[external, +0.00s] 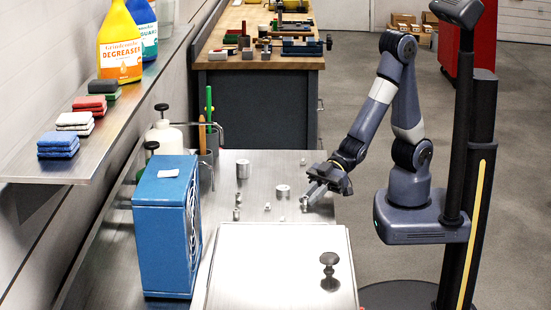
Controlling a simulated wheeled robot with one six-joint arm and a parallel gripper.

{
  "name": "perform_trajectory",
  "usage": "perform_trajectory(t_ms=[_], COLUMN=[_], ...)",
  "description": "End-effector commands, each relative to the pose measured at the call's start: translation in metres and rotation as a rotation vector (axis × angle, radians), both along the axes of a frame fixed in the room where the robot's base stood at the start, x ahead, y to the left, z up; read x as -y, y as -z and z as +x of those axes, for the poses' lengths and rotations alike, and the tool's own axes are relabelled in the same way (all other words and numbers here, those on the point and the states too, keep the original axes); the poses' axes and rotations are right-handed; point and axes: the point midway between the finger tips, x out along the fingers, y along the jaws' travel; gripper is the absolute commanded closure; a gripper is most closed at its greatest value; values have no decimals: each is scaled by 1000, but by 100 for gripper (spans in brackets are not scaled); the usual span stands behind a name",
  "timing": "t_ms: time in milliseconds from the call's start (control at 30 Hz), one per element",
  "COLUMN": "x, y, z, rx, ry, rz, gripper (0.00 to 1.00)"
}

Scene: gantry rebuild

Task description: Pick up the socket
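Several small metal cylinders stand on the steel bench top, and I cannot tell for sure which one is the socket. A taller metal cylinder (243,170) is at the back left and a wider, short one (283,191) is in the middle. A small metal piece (304,203) is just beside my fingertips. My gripper (313,193) is low over the right side of the bench, pointing left and down. It is too small in view to show whether its fingers are apart, or whether they touch that piece.
A blue fan-fronted box (167,230) stands at the left. A raised steel panel with a dark knob (329,260) is in front. Small parts (237,206) lie left of centre. A shelf (105,140) with bottles and sponges overhangs the left side. A wooden workbench (225,58) is behind.

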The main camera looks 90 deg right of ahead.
Motion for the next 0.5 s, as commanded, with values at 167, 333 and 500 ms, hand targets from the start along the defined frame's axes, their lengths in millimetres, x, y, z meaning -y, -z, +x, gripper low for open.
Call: perform_trajectory(t_ms=[167, 333, 500], x=[0, 0, 0], y=[0, 0, -5], z=[0, 0, 0], rx=[0, 0, 1], ry=[0, 0, 0], rz=[0, 0, 2], gripper=[100, 100, 100])
